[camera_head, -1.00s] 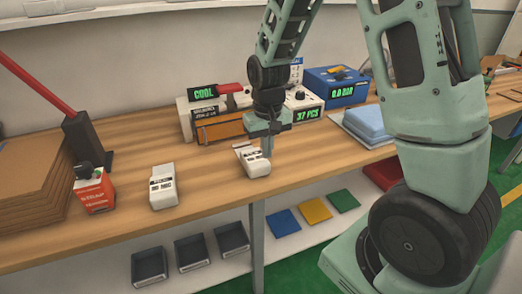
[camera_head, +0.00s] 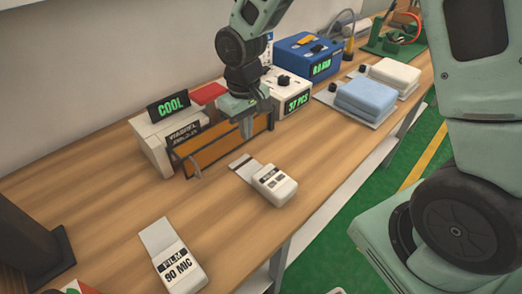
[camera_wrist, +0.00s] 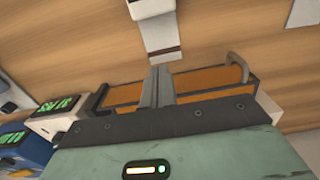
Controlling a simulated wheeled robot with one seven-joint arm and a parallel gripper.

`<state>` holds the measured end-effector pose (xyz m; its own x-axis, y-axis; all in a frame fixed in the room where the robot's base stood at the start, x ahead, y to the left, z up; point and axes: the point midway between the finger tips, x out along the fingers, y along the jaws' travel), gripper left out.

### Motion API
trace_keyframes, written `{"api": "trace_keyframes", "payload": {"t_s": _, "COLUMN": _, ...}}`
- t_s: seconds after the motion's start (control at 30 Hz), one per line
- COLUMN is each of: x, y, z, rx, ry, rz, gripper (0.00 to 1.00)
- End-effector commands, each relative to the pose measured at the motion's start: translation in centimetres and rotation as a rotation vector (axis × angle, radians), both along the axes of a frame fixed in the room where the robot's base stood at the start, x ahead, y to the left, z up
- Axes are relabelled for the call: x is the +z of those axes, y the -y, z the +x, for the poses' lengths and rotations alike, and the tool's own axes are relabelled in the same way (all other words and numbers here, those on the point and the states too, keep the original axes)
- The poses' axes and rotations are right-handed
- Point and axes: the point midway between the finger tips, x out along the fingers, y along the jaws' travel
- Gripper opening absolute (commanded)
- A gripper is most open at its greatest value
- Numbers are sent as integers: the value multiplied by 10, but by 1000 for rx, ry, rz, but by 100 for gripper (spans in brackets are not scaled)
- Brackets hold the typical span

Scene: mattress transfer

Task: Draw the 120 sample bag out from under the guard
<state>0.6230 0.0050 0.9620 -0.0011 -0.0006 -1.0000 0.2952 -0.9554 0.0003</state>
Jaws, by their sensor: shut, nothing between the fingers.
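A white sample bag (camera_head: 273,185) with a dark-striped flap lies on the bench in front of the sealer; its label is too small to read. The flap (camera_wrist: 165,50) points at the amber guard (camera_head: 190,160), with bare wood between them. In the wrist view the guard (camera_wrist: 205,82) shows on both sides of my fingers. My gripper (camera_head: 248,128) is shut and empty, pointing down at the guard's right part; I cannot tell whether it touches. A second bag (camera_head: 178,265), marked FILM 90 MIC, lies at the front left.
The white sealer (camera_head: 155,145) reads COOL, behind the guard. A wire handle (camera_head: 188,162) sticks out at the guard's left. A counter box (camera_head: 290,92), a blue box (camera_head: 308,55) and folded cloths (camera_head: 365,98) stand right. Bench between the bags is clear.

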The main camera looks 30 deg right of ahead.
Motion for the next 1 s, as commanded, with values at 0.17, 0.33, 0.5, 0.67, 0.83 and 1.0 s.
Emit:
{"api": "trace_keyframes", "payload": {"t_s": 0.17, "x": -9, "y": -3, "z": -1, "rx": 12, "ry": -2, "rz": 0, "gripper": 0}}
{"api": "trace_keyframes", "payload": {"t_s": 0.33, "x": -37, "y": -3, "z": -1, "rx": 10, "ry": -4, "rz": -1, "gripper": 0}}
{"api": "trace_keyframes", "payload": {"t_s": 0.5, "x": -73, "y": -3, "z": -1, "rx": 10, "ry": -5, "rz": -1, "gripper": 0}}
{"api": "trace_keyframes", "payload": {"t_s": 0.67, "x": -104, "y": -3, "z": -2, "rx": 10, "ry": -4, "rz": -1, "gripper": 0}}
{"api": "trace_keyframes", "payload": {"t_s": 0.83, "x": -99, "y": 6, "z": -26, "rx": 10, "ry": -2, "rz": -2, "gripper": 0}}
{"api": "trace_keyframes", "payload": {"t_s": 1.0, "x": -100, "y": 9, "z": -37, "rx": 10, "ry": 0, "rz": 0, "gripper": 0}}
